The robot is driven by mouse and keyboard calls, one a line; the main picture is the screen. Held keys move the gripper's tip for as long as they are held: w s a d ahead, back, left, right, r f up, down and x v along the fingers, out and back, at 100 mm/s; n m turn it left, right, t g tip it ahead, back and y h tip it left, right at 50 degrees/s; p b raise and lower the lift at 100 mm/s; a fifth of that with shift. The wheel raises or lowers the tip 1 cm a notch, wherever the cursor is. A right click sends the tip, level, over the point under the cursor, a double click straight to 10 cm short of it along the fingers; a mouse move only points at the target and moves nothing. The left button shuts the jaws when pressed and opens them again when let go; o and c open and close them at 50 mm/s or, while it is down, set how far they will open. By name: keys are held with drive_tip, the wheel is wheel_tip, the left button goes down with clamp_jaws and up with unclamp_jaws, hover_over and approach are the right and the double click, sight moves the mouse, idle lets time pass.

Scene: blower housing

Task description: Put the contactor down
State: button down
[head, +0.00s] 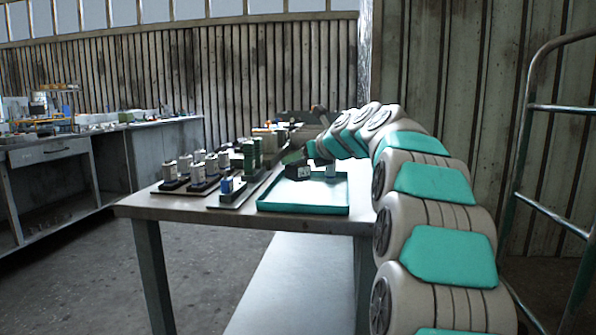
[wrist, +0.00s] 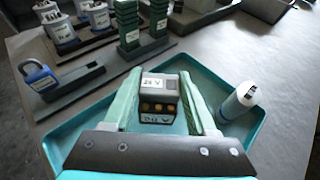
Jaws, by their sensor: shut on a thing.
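The contactor, a dark block with a grey top marked "24 V" and brass-coloured terminals, sits between the green fingers of my gripper (wrist: 160,75) in the wrist view (wrist: 158,98). My gripper is shut on it. In the head view the contactor (head: 297,172) shows as a small dark block at the arm's end, over the teal tray (head: 303,208). The tray also spreads beneath it in the wrist view (wrist: 85,128). I cannot tell whether the contactor touches the tray floor.
A white cylinder (wrist: 237,101) stands in the tray, right of my gripper. Left of the tray are a blue padlock (wrist: 38,75) on a dark holder, green stacked blocks (wrist: 128,22) and several grey cylinders (head: 198,170) on racks. The tray floor around the contactor looks largely clear.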

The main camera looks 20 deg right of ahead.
sight(304, 168)
drive_tip(key=shift+f, duration=1.45)
drive_tip(key=shift+f, duration=0.1)
drive_tip(key=shift+c, duration=1)
unclamp_jaws()
drive_tip(key=shift+s+r, duration=0.2)
drive_tip(key=v, duration=1.1)
drive_tip(key=shift+s+r, duration=0.15)
drive_tip(key=shift+s, duration=0.15)
drive_tip(key=shift+d, duration=0.1)
